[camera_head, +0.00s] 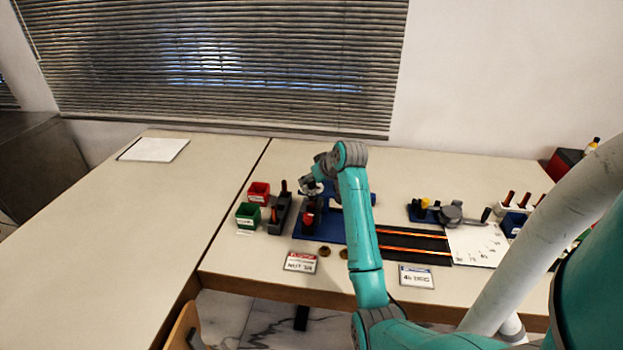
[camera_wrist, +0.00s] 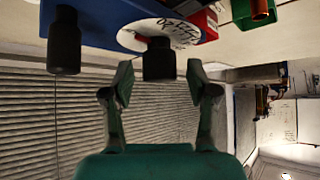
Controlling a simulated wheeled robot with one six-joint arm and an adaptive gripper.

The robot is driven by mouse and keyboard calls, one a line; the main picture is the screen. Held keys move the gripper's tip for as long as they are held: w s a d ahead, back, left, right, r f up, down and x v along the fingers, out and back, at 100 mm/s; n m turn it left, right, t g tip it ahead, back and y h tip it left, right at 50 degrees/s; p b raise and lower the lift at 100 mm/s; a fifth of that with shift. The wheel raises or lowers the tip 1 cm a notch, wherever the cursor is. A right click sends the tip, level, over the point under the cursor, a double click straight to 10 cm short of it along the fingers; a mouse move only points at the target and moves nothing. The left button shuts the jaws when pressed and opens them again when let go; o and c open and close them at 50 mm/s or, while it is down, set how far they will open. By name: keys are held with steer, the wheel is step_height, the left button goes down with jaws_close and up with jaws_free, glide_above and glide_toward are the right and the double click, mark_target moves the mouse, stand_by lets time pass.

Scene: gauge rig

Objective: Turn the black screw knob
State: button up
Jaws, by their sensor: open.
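In the wrist view a black cylindrical knob (camera_wrist: 159,62) stands out in front of a white disc (camera_wrist: 130,40) with dark markings. My gripper (camera_wrist: 158,80) is open, with one finger on each side of the knob's end. Gaps show between the knob and both fingers. A second dark cylinder (camera_wrist: 64,42) sticks out from the blue rig (camera_wrist: 105,28) to the left, outside the fingers. In the head view my gripper (camera_head: 313,190) is at the blue rig (camera_head: 325,230), and my arm hides part of it. The knob cannot be made out there.
A red bin (camera_head: 258,192), a green bin (camera_head: 247,215) and a grey holder (camera_head: 279,215) stand left of the rig. Striped dark rails (camera_head: 412,246) and a grey clamp fixture (camera_head: 452,213) lie to the right. Two small signs are at the front. The left table is mostly clear.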

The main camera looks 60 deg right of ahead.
steer(key=shift+w+f, duration=0.15)
jaws_close()
stand_by(0.4)
